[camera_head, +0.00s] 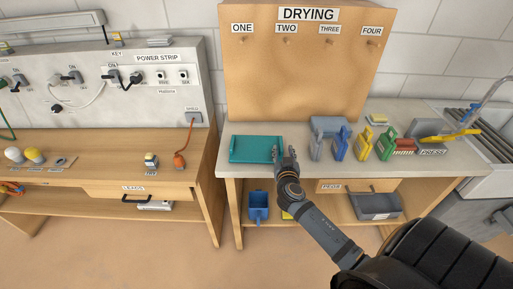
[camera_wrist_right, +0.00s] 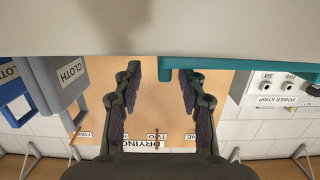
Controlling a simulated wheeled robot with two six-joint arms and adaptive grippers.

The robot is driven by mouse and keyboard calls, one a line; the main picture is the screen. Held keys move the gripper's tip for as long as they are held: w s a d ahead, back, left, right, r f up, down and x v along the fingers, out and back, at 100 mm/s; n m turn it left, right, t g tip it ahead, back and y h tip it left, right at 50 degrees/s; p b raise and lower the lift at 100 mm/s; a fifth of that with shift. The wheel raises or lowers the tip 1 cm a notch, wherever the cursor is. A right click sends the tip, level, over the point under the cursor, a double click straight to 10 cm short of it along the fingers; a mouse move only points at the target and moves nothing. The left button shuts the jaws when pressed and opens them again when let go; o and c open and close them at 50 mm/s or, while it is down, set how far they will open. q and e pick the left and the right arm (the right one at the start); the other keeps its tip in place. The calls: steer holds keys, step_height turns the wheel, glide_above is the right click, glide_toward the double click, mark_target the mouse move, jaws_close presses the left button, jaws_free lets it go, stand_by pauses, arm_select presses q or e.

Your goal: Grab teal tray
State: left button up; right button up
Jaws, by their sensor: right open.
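The teal tray (camera_head: 256,149) lies flat on the left part of the pale counter. My right gripper (camera_head: 285,155) is open at the tray's right end, with its fingers pointing toward the back board. In the right wrist view the picture is upside down, and the tray's teal edge (camera_wrist_right: 205,63) runs along the top. The end of that edge reaches into the gap between the open fingers of my right gripper (camera_wrist_right: 160,88), nearer the right-hand finger. I cannot tell whether they touch. My left gripper is out of view.
The drying board (camera_head: 306,70) rises behind the tray. A sink (camera_head: 485,125) is at the far right. A wooden workbench (camera_head: 110,160) stands left, across a narrow gap.

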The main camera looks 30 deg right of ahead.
mark_target(281, 142)
steer(key=shift+w, duration=0.1)
steer(key=x, duration=0.2)
steer(key=p+x, duration=0.1)
steer(key=x, duration=0.1)
steer(key=shift+w+r+p, duration=0.15)
steer(key=shift+w+p, duration=0.15)
steer(key=shift+w, duration=0.1)
steer(key=shift+w+d, duration=0.15)
jaws_close()
